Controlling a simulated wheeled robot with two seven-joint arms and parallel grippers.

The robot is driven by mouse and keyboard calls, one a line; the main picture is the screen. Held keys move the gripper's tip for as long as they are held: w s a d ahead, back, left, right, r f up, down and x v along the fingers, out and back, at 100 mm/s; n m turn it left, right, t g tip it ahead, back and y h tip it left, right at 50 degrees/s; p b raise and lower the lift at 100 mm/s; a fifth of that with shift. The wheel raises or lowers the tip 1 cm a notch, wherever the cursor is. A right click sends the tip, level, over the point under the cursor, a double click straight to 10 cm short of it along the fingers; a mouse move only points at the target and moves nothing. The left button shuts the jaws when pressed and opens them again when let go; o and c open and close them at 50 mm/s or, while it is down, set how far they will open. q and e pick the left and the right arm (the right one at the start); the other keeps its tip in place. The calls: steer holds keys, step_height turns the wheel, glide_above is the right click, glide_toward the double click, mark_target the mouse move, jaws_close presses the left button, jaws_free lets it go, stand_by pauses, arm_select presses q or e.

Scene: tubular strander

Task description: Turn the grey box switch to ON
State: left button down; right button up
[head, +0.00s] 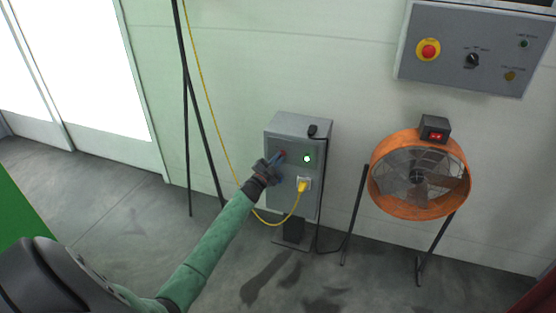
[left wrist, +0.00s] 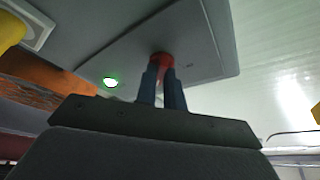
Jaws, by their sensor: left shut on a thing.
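The grey box (head: 292,190) stands against the wall in the head view, and its grey face (left wrist: 198,45) fills the top of the left wrist view. My left gripper (head: 277,160) reaches the upper left of its front. In the left wrist view my left gripper (left wrist: 161,82) has both blue fingers closed on a red switch knob (left wrist: 161,59), which also shows in the head view (head: 283,153). The fingers hide part of the knob, and I cannot read its position. A green lamp (head: 307,158) glows beside it, also in the left wrist view (left wrist: 110,82). My right gripper is not in view.
A yellow plug (head: 303,186) with a yellow cable (head: 268,222) is in the box front below the lamp. An orange fan (head: 418,175) on a stand is to the right. A wall panel (head: 475,48) is above it. Black poles (head: 187,120) stand left of the box.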

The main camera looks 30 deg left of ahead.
arm_select(q)
steer(key=shift+f, duration=0.15)
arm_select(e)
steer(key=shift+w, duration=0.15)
arm_select(q)
steer(key=c, duration=1.5)
jaws_free()
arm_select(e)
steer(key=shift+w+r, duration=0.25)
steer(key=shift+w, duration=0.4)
